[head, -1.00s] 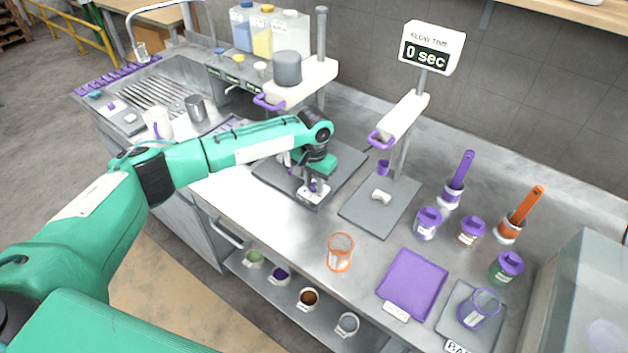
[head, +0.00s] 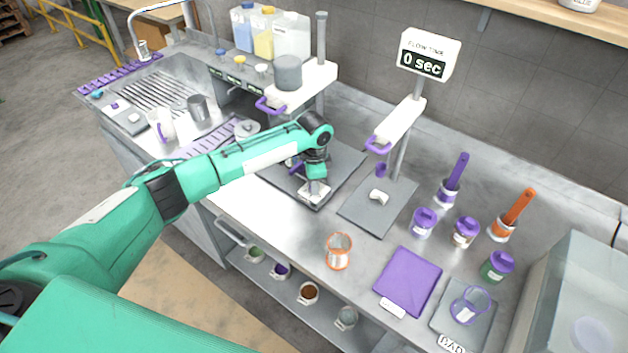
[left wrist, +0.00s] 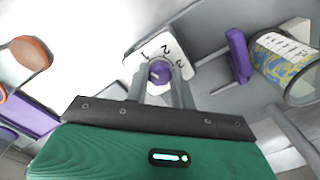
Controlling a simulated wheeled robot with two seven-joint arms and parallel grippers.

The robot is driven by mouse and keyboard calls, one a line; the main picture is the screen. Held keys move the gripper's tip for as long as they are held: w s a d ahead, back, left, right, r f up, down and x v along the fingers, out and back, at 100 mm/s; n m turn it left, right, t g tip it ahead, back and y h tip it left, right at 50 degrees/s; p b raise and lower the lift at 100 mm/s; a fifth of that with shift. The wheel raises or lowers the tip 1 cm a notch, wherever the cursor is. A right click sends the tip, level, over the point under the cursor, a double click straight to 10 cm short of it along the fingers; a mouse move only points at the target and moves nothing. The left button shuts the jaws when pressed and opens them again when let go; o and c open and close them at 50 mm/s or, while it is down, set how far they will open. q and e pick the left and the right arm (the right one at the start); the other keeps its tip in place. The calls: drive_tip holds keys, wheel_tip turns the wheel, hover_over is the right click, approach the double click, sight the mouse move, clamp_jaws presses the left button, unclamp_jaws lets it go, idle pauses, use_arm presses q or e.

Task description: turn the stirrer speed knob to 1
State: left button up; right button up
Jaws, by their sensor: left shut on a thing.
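The stirrer's white dial plate (left wrist: 172,47) shows the figures 1, 2 and 3 in the left wrist view. A round purple knob (left wrist: 158,71) sits on it. My left gripper (left wrist: 160,84) has its two fingers on either side of the knob and is shut on it. The knob's pointer cannot be read clearly. In the head view my left gripper (head: 315,180) is over the front of the dark stirrer base (head: 341,168), where the white dial plate (head: 313,192) partly shows. The knob is hidden there. My right gripper is not in view.
A jug with a purple handle (left wrist: 238,55) is close to the right of my fingers in the wrist view. An orange-rimmed beaker (head: 338,252) and purple tray (head: 408,281) stand on the bench to the right. A stand with a "0 sec" display (head: 428,55) rises behind.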

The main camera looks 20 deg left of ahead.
use_arm(q)
drive_tip(key=shift+m, duration=0.6)
drive_tip(key=o, duration=1)
drive_tip(key=shift+r, duration=0.6)
wheel_tip(320, 180, up, 13)
drive_tip(key=b, duration=0.3)
drive_tip(key=shift+f+b, duration=0.2)
drive_tip(key=shift+b, duration=0.2)
